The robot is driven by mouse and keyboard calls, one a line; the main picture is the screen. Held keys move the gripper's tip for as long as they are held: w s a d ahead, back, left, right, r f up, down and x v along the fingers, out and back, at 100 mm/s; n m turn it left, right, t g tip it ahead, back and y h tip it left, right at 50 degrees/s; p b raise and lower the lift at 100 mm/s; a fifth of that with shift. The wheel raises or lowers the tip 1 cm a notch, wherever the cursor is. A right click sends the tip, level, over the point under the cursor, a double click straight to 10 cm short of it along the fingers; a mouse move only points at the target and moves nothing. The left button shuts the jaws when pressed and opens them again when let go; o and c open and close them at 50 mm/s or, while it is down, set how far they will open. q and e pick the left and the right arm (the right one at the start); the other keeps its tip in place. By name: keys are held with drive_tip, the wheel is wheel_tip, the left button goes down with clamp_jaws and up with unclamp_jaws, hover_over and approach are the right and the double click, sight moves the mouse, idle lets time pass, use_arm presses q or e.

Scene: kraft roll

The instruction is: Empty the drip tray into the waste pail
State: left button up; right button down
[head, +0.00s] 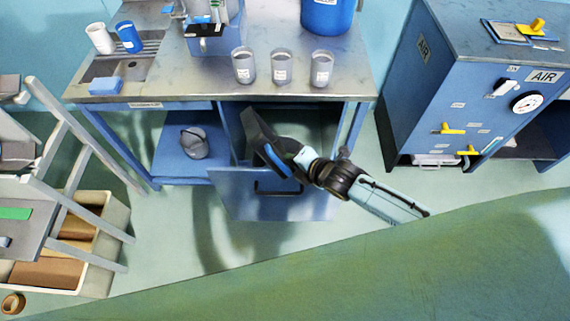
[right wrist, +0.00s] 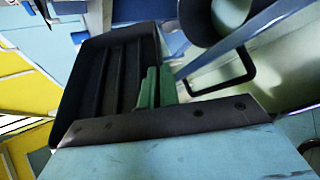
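My right gripper (head: 292,168) is in front of the open cabinet under the counter. It is shut on a black drip tray (head: 258,131), which sticks out up and to the left, tilted. The right wrist view shows the ribbed tray (right wrist: 118,62) with the green fingers (right wrist: 155,88) close together at its right edge. I cannot tell whether liquid is in it. My left gripper is not in view.
The pulled-out blue cabinet front (head: 240,200) with its black handle (right wrist: 248,66) is beside the tray. Three grey canisters (head: 282,68) stand on the counter. A blue air cabinet (head: 450,95) stands right.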

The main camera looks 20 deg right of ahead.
drive_tip(key=shift+w+d+f+m+y+b, duration=0.1)
drive_tip(key=shift+d+f+m+y+b, duration=0.25)
drive_tip(key=shift+b, duration=0.55)
drive_tip(key=a+r+p, duration=0.1)
drive_tip(key=p, duration=0.1)
drive_tip(key=r+n+h+p, duration=0.1)
drive_tip(key=p, duration=0.1)
drive_tip(key=shift+a+r+h, duration=0.2)
drive_tip(key=shift+a+h, duration=0.05)
drive_tip(key=shift+a, duration=0.1)
drive_tip(key=shift+s+a+r+n+h+p, duration=0.2)
drive_tip(key=shift+s+n+h+p, duration=0.1)
drive_tip(key=shift+n+p, duration=0.15)
drive_tip(key=shift+f+t, duration=0.3)
drive_tip(key=shift+f, duration=0.1)
